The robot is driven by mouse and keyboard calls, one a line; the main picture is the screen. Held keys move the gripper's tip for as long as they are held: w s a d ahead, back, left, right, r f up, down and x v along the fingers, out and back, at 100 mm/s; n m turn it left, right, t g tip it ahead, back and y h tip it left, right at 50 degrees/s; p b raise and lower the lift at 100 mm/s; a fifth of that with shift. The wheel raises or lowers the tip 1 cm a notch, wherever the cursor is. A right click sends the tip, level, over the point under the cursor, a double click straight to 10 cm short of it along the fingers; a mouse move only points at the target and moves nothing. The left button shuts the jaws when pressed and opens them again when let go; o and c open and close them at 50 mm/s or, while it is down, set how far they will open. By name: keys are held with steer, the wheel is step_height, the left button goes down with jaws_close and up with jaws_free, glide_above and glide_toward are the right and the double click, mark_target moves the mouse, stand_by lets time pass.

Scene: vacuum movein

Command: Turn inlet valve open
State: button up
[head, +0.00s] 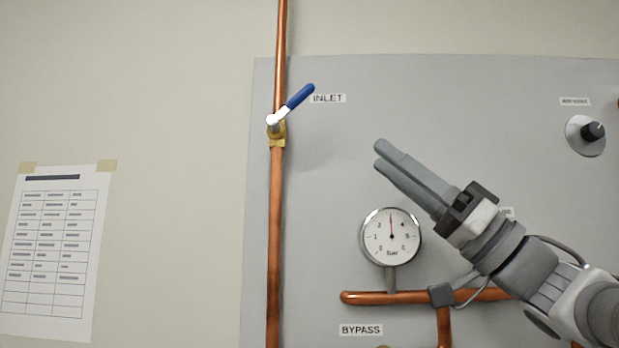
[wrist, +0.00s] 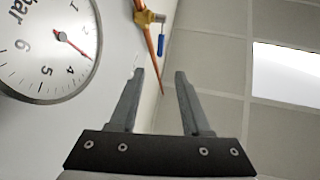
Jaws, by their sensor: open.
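The inlet valve has a blue lever handle (head: 299,96) and a brass body (head: 277,133) on the vertical copper pipe, beside the INLET label (head: 328,98). The handle points up and to the right, at an angle to the pipe. In the wrist view the blue handle (wrist: 160,48) and brass body (wrist: 149,17) show at the top, beyond the fingertips. My gripper (head: 379,154) is to the right of and below the handle, apart from it. In the wrist view my gripper (wrist: 160,75) has its fingers spread with nothing between them.
A round pressure gauge (head: 391,237) stands below and left of my gripper, close to the arm. Copper bypass piping (head: 375,297) runs beneath it. A black knob (head: 592,131) is at the right. A paper chart (head: 52,255) hangs at the left. The panel between gripper and handle is clear.

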mark_target(305, 98)
steer(key=p+x, duration=0.6)
steer(key=x, duration=1.1)
steer(key=shift+s+r, duration=0.1)
steer(key=shift+r, duration=0.05)
jaws_close()
stand_by(0.7)
